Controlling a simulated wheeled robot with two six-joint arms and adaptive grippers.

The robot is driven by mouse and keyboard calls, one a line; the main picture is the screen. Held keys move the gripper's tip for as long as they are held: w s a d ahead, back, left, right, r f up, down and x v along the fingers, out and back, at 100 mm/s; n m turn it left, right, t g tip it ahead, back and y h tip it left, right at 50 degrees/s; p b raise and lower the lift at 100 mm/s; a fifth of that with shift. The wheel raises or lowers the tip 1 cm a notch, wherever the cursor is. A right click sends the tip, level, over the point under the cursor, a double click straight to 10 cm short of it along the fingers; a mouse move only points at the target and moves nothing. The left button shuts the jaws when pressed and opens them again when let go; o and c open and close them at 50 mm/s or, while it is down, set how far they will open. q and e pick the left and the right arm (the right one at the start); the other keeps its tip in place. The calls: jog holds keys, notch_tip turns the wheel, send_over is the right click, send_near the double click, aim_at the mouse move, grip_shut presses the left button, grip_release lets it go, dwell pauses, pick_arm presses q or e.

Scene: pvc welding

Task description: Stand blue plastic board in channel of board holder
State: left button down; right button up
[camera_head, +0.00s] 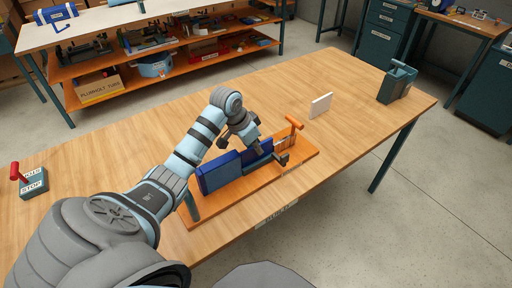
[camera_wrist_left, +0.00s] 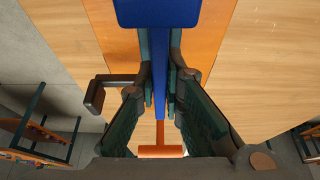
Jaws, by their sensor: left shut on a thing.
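My left gripper (camera_head: 244,140) is shut on the thin blue plastic board (camera_head: 257,153), with one finger on each side of it. In the left wrist view the fingers (camera_wrist_left: 161,78) press on the board (camera_wrist_left: 160,92), seen edge-on. The board stands upright over the orange board holder (camera_head: 222,207), lined up along its length. Its lower edge is hidden, so I cannot tell how deep it sits in the channel. A thicker dark blue block (camera_head: 218,174) stands at the holder's left end. My right gripper is not in view.
An orange T-handle (camera_head: 294,124) and a dark clamp part (camera_head: 282,158) sit at the holder's right end. A white plate (camera_head: 320,105) and a teal tool (camera_head: 398,83) stand farther right. The table between is mostly clear.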

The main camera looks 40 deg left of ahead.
pick_arm(q)
jog(key=c, duration=1.7)
grip_release()
jog(key=p+v, duration=0.2)
jog(key=v, duration=1)
jog(key=shift+p, duration=0.3)
jog(key=shift+r, duration=0.15)
